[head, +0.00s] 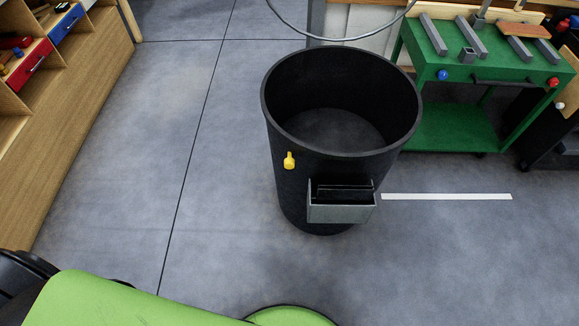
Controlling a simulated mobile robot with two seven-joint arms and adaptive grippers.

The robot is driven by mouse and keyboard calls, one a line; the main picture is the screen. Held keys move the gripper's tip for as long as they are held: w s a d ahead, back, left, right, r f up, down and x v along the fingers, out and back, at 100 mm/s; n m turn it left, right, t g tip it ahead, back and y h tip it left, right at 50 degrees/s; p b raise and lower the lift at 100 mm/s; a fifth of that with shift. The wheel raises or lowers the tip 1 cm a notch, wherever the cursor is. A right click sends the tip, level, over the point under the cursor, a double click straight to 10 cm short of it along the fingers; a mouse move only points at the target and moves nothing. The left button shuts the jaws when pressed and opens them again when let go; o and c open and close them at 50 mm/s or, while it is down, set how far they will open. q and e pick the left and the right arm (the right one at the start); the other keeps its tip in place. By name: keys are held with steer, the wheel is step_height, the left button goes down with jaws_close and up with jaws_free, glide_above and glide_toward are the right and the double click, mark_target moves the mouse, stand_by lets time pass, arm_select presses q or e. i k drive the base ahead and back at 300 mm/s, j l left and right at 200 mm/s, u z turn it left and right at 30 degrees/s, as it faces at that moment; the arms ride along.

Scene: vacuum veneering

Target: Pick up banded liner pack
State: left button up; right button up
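A large black open bin (285,185) stands upright on the floor near the middle of the head view. A grey open-topped holder (341,214) sits on the front of the bin, low on its wall. A dark flat pack (344,193) stands in the holder with its upper edge showing; its lower part is hidden by the holder's front. It looks like the liner pack, but I cannot make out a band on it. Neither of my grippers is in view.
A yellow peg (289,160) sticks out of the bin's wall. A green workbench (490,75) with grey bars stands at the back right. A wooden shelf unit (85,110) with red and blue bins lines the left. A metal hoop (340,38) hangs behind the bin. The floor left of the bin is clear.

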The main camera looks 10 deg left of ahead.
mark_target(356, 194)
steer(key=i+l+u, duration=0.1)
steer(key=l+u, duration=0.15)
steer(key=u, duration=0.2)
steer(key=l+u, duration=0.25)
steer(key=u, duration=0.15)
steer(key=l+u, duration=0.3)
steer(key=u, duration=0.15)
steer(key=l+u, duration=0.3)
steer(key=u, duration=0.15)
steer(key=k+l+u, duration=0.1)
steer(key=l, duration=0.35)
steer(key=k+l, duration=0.1)
steer(key=l, duration=0.3)
steer(key=k+l+u, duration=0.15)
steer(key=l, duration=0.25)
steer(key=k+l+u, duration=0.1)
steer(key=l, duration=0.35)
steer(key=k+l+u, duration=0.1)
steer(key=l, duration=0.3)
steer(key=k+l, duration=0.2)
steer(key=l, duration=0.15)
steer(key=i+l, duration=0.1)
steer(key=l, duration=0.15)
steer(key=u, duration=0.05)
